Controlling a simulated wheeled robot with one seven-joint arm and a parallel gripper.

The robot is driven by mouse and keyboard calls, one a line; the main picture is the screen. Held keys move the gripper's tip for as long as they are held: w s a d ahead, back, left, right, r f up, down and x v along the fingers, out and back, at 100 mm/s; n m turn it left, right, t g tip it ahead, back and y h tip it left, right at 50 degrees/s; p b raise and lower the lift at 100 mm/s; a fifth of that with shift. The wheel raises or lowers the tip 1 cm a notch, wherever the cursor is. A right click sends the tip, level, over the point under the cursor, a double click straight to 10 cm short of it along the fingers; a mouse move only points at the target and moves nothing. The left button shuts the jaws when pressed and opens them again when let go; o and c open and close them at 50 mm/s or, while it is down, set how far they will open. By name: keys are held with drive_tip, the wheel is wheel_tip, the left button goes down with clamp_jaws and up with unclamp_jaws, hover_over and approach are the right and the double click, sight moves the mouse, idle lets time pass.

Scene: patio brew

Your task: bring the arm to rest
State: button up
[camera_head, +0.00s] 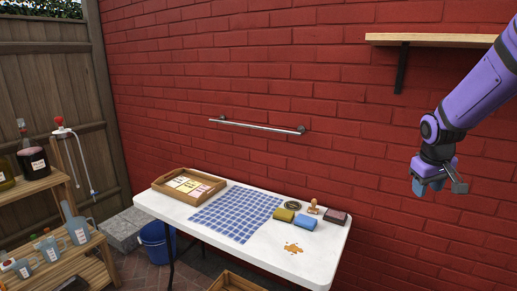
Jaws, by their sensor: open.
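My purple arm comes in from the right edge, raised in front of the red brick wall. My gripper (440,186) hangs at its end, pointing down, above and to the right of the white table. It is open and apart from everything on the table. A blue-grey patch shows at the jaws, and I cannot tell what it is.
The white table (322,266) bears a wooden tray (158,184), a blue checked cloth (235,214), sponges (305,223) and an orange-brown spill (293,248). A wall shelf (430,40) is near my arm. A metal rail (260,126) is on the wall. Bottle shelves (30,188) stand left.

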drive_tip(key=s+a+r+t, duration=0.1)
drive_tip(key=s+a+r, duration=0.9)
drive_tip(key=s+r, duration=0.15)
drive_tip(key=s+a+t+y, duration=0.1)
drive_tip(key=s+a, duration=0.2)
drive_tip(key=s, duration=0.4)
drive_tip(key=s+a+r+m+y, duration=0.1)
drive_tip(key=s+a, duration=0.2)
drive_tip(key=s, duration=0.5)
drive_tip(key=shift+t, duration=0.4)
drive_tip(key=shift+s, duration=0.15)
